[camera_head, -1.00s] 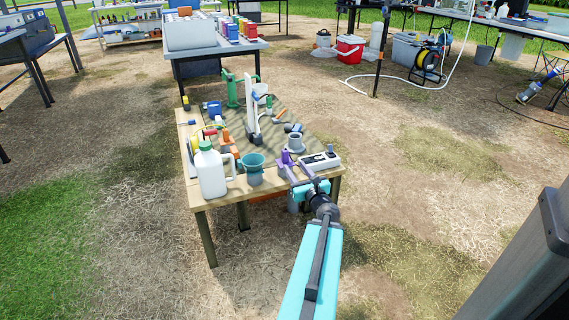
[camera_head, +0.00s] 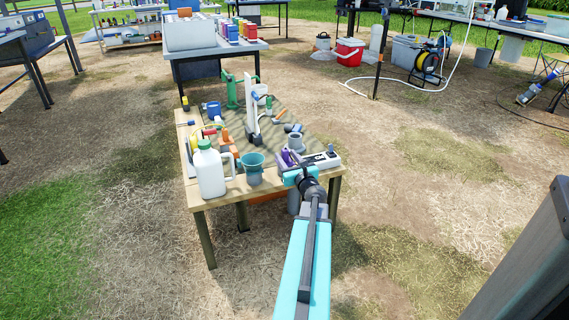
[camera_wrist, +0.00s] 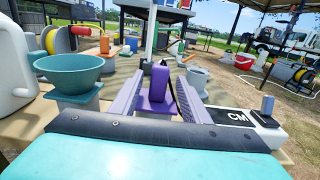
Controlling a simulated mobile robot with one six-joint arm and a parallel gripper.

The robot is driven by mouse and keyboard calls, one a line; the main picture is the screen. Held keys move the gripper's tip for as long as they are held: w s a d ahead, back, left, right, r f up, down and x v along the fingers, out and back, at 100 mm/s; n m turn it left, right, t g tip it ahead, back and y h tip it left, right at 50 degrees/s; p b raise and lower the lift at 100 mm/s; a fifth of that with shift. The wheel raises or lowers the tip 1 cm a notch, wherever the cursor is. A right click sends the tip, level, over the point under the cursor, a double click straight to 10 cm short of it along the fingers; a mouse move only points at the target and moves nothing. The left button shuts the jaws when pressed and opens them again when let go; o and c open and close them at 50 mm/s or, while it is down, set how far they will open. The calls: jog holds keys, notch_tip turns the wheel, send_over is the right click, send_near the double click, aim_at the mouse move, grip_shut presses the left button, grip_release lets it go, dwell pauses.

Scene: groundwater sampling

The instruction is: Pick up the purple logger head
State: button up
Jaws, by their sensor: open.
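The purple logger head (camera_wrist: 159,86) stands upright near the front edge of the wooden table, in the middle of the wrist view. It has a tall purple block on a wider purple base. In the head view the purple logger head (camera_head: 286,157) shows only partly, just beyond my gripper (camera_head: 297,162). My gripper in the wrist view (camera_wrist: 158,98) is open, with one finger on each side of the logger head. I see gaps between the fingers and the purple block. The lower front of the logger head is hidden by my gripper's body.
A teal funnel cup (camera_wrist: 72,73) stands close on the left, beside a white jug (camera_head: 210,172). A white device marked CM (camera_wrist: 240,120) lies close on the right. A grey cup (camera_wrist: 198,76) stands behind right. A white upright post (camera_head: 251,112) rises further back.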

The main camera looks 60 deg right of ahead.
jog(key=shift+w+d, duration=0.1)
jog(key=shift+w, duration=0.05)
jog(key=shift+b+x, duration=1)
jog(key=shift+x, duration=1.6)
grip_shut()
notch_tip(320, 180, up, 10)
jog(key=p, duration=0.5)
